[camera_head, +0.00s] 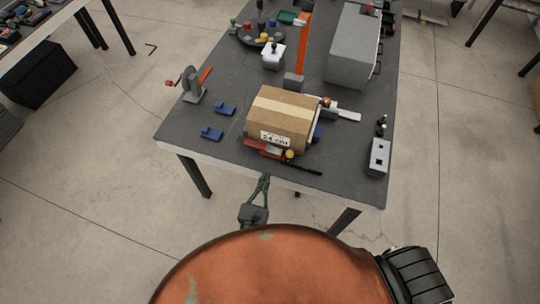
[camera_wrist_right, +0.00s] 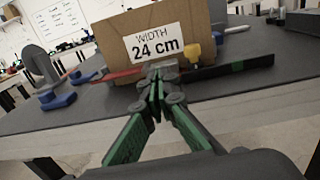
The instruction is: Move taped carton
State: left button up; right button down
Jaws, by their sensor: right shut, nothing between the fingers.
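The taped carton (camera_head: 283,120) is a brown box with a pale tape strip along its top. It sits near the front of the dark grey table (camera_head: 225,147). In the right wrist view the carton (camera_wrist_right: 183,20) shows a white label reading "WIDTH 24 cm". My right gripper (camera_head: 265,178) is at the table's front edge, in front of the carton. In the right wrist view my right gripper (camera_wrist_right: 156,80) has its fingertips together, with nothing held, and points at the carton's label side. My left gripper is not in view.
Blue clamps (camera_head: 212,133) lie left of the carton. A red tool and a dark bar (camera_head: 306,168) lie before it. A grey socket block (camera_head: 379,156) stands at right. A grey cabinet (camera_head: 353,50) and an orange post (camera_head: 299,48) stand behind. Bare tabletop shows at right.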

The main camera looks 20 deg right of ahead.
send_near(278, 141)
jog(key=x, duration=0.6)
jog(key=shift+f+b, duration=0.1)
jog(key=shift+b, duration=0.25)
jog(key=shift+w+d, duration=0.15)
jog(key=shift+w, duration=0.1)
jog(key=shift+w+d, duration=0.1)
jog(key=shift+w, duration=0.05)
jog(key=x, duration=0.3)
jog(key=shift+w, duration=0.1)
jog(key=shift+w+d, duration=0.25)
jog(key=shift+w, duration=0.05)
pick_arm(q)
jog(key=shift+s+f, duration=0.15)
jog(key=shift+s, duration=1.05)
